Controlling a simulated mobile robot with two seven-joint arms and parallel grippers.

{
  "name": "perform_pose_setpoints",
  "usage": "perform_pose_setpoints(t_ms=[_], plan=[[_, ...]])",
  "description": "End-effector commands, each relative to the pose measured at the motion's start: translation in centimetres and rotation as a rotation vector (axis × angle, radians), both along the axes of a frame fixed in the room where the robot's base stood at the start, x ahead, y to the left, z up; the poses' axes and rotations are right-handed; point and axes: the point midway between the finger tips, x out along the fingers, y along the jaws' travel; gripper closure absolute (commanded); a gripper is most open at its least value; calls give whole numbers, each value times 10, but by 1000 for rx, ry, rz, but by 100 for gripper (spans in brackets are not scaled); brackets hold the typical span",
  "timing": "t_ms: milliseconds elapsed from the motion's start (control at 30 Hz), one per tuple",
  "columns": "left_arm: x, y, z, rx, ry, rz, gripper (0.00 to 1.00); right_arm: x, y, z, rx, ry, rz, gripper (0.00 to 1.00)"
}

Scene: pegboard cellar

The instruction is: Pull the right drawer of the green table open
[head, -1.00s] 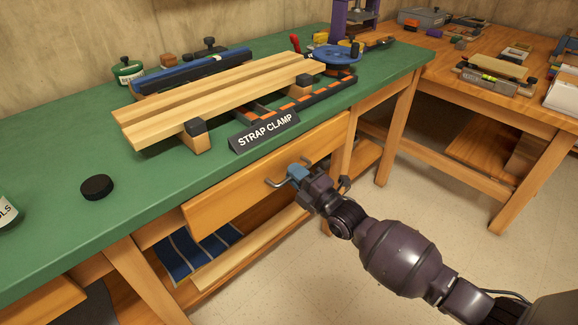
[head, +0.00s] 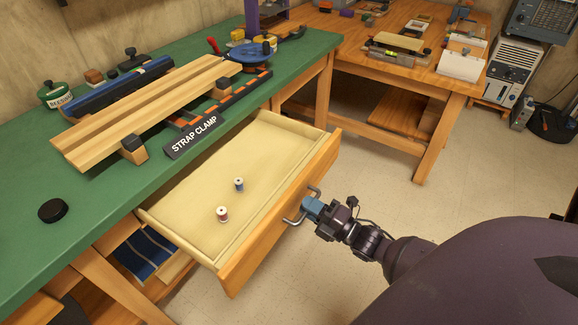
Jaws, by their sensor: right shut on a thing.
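The green table (head: 45,165) stands at the left. Its right drawer (head: 265,240) is pulled well out, with its pale inside showing. Two small spools, one with a red-brown band (head: 222,214) and one blue (head: 239,184), stand on the drawer floor. The drawer's metal bar handle (head: 293,221) is on the front panel. My right gripper (head: 311,208) is shut on this handle, in front of the panel. My left gripper is not in view.
On the green top lie wooden boards (head: 140,105), a "STRAP CLAMP" sign (head: 194,137) and a black puck (head: 52,211). A wooden workbench (head: 375,55) stands behind at the right. The floor (head: 390,205) right of the drawer is clear.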

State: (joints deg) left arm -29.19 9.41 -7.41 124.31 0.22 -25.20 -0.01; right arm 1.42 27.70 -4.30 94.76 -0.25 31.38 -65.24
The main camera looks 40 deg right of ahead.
Motion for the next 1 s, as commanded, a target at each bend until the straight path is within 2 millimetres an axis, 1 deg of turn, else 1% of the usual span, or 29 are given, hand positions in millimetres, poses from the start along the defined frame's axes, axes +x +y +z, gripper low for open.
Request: perform_pose_setpoints(t_ms=[33, 200, 400, 600, 933, 967, 1000], plan=[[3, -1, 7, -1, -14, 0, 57, -10, -4, 4, 1, -3, -2, 100], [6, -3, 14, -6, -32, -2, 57, -39, -14, 2, 1, -3, 0, 100], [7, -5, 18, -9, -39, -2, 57, -58, -21, 1, 0, -1, 0, 100], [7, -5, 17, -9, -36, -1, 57, -65, -24, 0, 1, -1, 0, 100], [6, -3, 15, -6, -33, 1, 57, -65, -24, -1, 1, 0, 0, 100], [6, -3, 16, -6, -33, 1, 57, -65, -24, -1, 1, 0, 0, 83], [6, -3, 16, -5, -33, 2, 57, -65, -24, -1, 1, 0, 0, 77]])
